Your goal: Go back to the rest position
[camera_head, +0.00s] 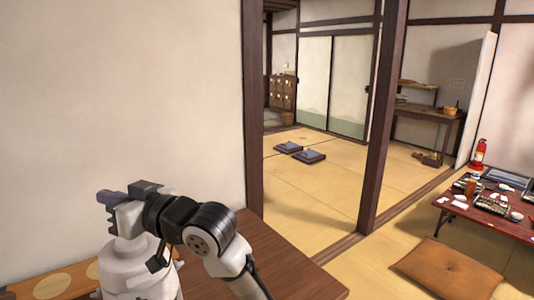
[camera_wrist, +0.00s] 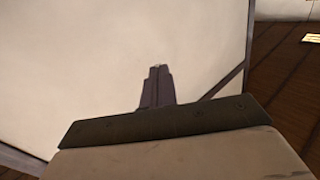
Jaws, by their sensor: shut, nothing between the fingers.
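My gripper (camera_head: 107,197) shows at the lower left of the head view, at the end of my folded white and black arm. Its fingers point left, toward the pale wall, and nothing shows between them. In the wrist view the gripper fingers (camera_wrist: 157,88) are together in the middle, in front of a plain pale surface. The gripper is above the level of the brown wooden tabletop (camera_head: 290,270). I cannot tell how far it is from the wall.
A pale wall (camera_head: 120,90) fills the left side. A dark post (camera_head: 383,120) stands mid-right. A low red-brown table (camera_head: 480,222) with several small items and an orange floor cushion (camera_head: 447,270) are at right. Two dark cushions (camera_head: 309,156) lie on open tatami.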

